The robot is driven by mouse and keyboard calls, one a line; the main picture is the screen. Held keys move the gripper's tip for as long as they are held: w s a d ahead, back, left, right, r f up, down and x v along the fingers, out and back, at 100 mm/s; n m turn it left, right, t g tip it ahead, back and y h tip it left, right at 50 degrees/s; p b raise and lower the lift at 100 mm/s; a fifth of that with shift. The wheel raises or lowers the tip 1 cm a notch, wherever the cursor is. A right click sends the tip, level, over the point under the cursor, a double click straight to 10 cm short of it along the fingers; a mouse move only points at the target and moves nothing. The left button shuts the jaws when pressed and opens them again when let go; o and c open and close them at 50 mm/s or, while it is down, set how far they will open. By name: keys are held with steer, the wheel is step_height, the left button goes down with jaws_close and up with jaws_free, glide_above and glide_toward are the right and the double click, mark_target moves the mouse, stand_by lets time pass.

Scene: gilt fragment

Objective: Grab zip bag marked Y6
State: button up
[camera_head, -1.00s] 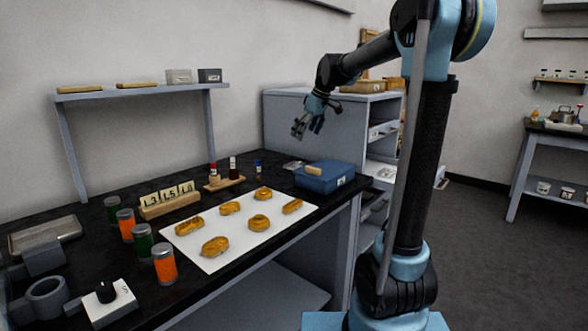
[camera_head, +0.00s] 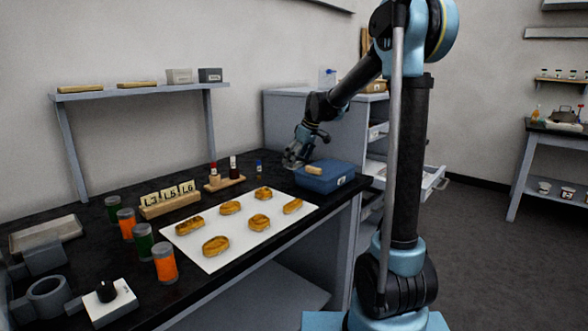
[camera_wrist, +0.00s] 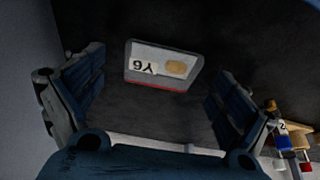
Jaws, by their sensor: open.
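The zip bag marked Y6 (camera_wrist: 163,82) lies flat on the dark bench top in the wrist view. It is clear with a pale rim and a red strip along one edge; its Y6 label appears upside down beside a round tan piece. My gripper (camera_wrist: 160,95) is open, one finger on each side of the bag in the picture, and apart from it. In the head view my gripper (camera_head: 291,160) is low over the back of the bench, just left of the blue box, and hides the bag.
A white sheet with golden fragments (camera_head: 205,257) lies in front. A grey cabinet (camera_head: 280,110) stands behind.

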steer(key=shift+w+a+f, duration=0.1)
steer(key=shift+a+f, duration=0.05)
steer(key=shift+f, duration=0.3)
steer(key=c, duration=1)
steer(key=shift+o, duration=0.2)
steer(key=shift+r, duration=0.1)
